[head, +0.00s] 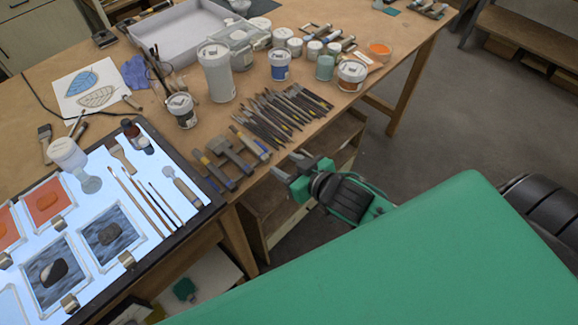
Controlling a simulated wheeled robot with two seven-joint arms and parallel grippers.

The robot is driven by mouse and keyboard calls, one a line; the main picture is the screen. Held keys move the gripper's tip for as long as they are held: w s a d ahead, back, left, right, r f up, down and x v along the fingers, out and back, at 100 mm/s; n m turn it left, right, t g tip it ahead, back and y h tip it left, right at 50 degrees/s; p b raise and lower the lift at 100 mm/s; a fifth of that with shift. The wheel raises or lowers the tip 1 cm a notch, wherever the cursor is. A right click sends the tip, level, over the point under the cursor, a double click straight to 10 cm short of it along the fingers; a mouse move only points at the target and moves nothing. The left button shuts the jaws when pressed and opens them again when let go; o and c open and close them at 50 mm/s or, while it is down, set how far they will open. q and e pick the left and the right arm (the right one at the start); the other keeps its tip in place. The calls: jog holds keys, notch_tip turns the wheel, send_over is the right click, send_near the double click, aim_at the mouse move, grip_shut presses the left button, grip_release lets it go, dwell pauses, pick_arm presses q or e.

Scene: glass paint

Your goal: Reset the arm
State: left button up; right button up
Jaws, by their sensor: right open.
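My right gripper (287,177) shows near the middle of the head view, at the front edge of the wooden table (345,110). It is open and nothing shows between its fingers. Its green and black wrist lies just beyond the table edge, over the floor and the lower shelf. The large green surface at the lower right is part of my own body and hides what lies behind it. My left gripper does not show.
A lit panel (95,195) with framed glass samples and brushes lies at left. Several tools (275,117) lie close to the gripper. A tall white jar (217,75), smaller jars and a grey tray (180,40) stand behind. Open floor (440,120) lies right.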

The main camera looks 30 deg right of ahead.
jog(key=shift+s+d+r, duration=0.1)
jog(key=shift+s, duration=0.1)
jog(key=w+d+f+g+h, duration=0.1)
jog(key=d+f, duration=0.1)
jog(key=f, duration=0.7)
jog(key=w+d+f+g+h, duration=0.1)
jog(key=d+f+g, duration=0.15)
jog(key=f, duration=0.65)
jog(key=s+d+f+m+g+h, duration=0.15)
jog(key=s+f, duration=0.25)
jog(key=f, duration=0.6)
jog(key=s+d+f+g, duration=0.1)
jog(key=s+d+f, duration=0.25)
jog(key=f, duration=0.65)
jog(key=s+a+f+g, duration=0.1)
jog(key=s+f+g, duration=0.1)
jog(key=s+f, duration=0.5)
jog(key=s+a+f+g, duration=0.1)
jog(key=s+f, duration=0.6)
jog(key=s, duration=0.7)
jog(key=s+a+f+g, duration=0.1)
jog(key=s+f+g, duration=0.2)
jog(key=s+f, duration=0.4)
jog(key=s, duration=0.3)
jog(key=shift+s+f, duration=0.15)
jog(key=shift+f, duration=0.1)
jog(key=shift+n+h, duration=0.25)
